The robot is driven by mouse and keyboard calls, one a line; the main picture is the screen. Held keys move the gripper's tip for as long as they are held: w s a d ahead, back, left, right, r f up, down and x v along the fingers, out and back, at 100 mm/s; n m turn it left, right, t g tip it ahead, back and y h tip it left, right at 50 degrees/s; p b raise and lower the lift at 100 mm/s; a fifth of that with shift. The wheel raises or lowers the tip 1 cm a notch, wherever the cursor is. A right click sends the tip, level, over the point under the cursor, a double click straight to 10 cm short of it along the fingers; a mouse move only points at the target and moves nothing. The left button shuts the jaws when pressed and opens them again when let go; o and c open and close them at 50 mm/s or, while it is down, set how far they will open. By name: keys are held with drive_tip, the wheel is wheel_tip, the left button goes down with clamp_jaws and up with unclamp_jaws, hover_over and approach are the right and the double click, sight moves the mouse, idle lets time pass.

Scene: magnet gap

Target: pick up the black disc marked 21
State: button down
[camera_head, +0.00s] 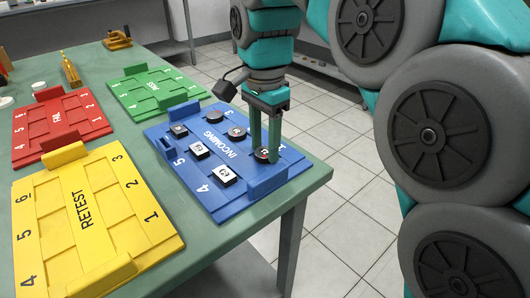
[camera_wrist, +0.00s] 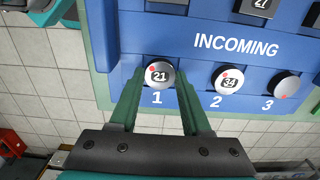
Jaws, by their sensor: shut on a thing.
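The disc marked 21 (camera_wrist: 159,74) is at slot 1 of the blue INCOMING tray (camera_wrist: 194,44). In the wrist view it has a pale, shiny face, a black label and a red dot. In the head view the disc (camera_head: 264,157) looks dark-sided and is partly covered by the fingers. My gripper (camera_head: 266,148) points down at the tray's near right corner, shut on this disc. In the wrist view the two green fingers of my gripper (camera_wrist: 159,82) are on its left and right sides. I cannot tell any gap beneath the disc.
Disc 34 (camera_wrist: 229,80) stands at slot 2 and another disc (camera_wrist: 284,86) at slot 3. White-topped blocks (camera_head: 224,174) share the tray. Yellow RETEST (camera_head: 130,225), red FAIL (camera_head: 95,125) and green PASS (camera_head: 178,92) trays lie on the table. The table's right edge is close.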

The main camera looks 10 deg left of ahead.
drive_tip(key=shift+r+p, duration=1.3)
drive_tip(key=shift+r, duration=1.2)
